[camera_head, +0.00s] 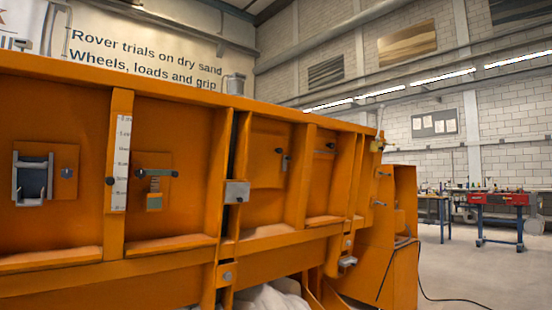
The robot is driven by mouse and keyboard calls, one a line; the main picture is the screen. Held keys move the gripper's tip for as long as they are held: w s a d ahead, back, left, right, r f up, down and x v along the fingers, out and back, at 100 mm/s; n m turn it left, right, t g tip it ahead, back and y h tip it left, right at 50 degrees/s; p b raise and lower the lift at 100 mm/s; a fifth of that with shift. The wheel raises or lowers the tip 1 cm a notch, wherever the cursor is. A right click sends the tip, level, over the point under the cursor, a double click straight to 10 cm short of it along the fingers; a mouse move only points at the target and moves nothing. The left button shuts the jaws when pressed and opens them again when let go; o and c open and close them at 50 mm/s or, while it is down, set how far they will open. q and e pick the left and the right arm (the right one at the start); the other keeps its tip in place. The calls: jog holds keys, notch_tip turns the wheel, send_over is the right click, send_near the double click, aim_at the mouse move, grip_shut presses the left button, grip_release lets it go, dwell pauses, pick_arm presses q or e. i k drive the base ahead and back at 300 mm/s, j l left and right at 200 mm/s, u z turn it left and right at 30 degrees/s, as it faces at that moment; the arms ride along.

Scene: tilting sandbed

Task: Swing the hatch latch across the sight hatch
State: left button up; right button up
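The orange side wall of the sandbed (185,120) fills the left and middle of the head view. A square orange plate (155,194) on it carries a dark bar (157,174) lying level, with round knobs at its ends and a small ribbed grey piece below. Further left, a grey bracket (33,192) sits beside a small dark knob (66,172). To the right, a panel (267,158) has a small dark upright catch (284,161) at its right edge. I cannot tell which of these is the sight hatch and its latch. Neither gripper is in view.
A white scale strip (121,163) is on an upright rib. Orange ledges and a grey hinge block (237,192) stick out from the wall. A black cable (436,298) lies on the floor at right.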

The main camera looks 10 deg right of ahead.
aim_at(285, 158)
jog(key=k+l+u, duration=0.4)
jog(key=k+l, duration=0.75)
jog(key=l+u, duration=0.1)
jog(key=l, duration=0.35)
jog(key=k+l, duration=0.15)
jog(key=l, duration=0.25)
jog(key=k+l+u, duration=0.15)
jog(key=l, duration=0.7)
jog(key=k+l+u, duration=0.15)
jog(key=l, duration=0.25)
jog(key=k+l, duration=0.15)
jog(key=l, duration=0.25)
jog(key=k+l+u, duration=0.15)
jog(key=l, duration=0.25)
jog(key=i+l+u, duration=0.15)
jog(key=l, duration=0.75)
jog(key=l+u, duration=0.15)
jog(key=l, duration=0.75)
jog(key=i+l+u, duration=0.15)
jog(key=i+l, duration=0.3)
jog(key=i+l+u, duration=0.15)
jog(key=i+l, duration=0.2)
jog(key=l, duration=0.3)
jog(key=i+l+u, duration=0.45)
jog(key=i+l, duration=0.9)
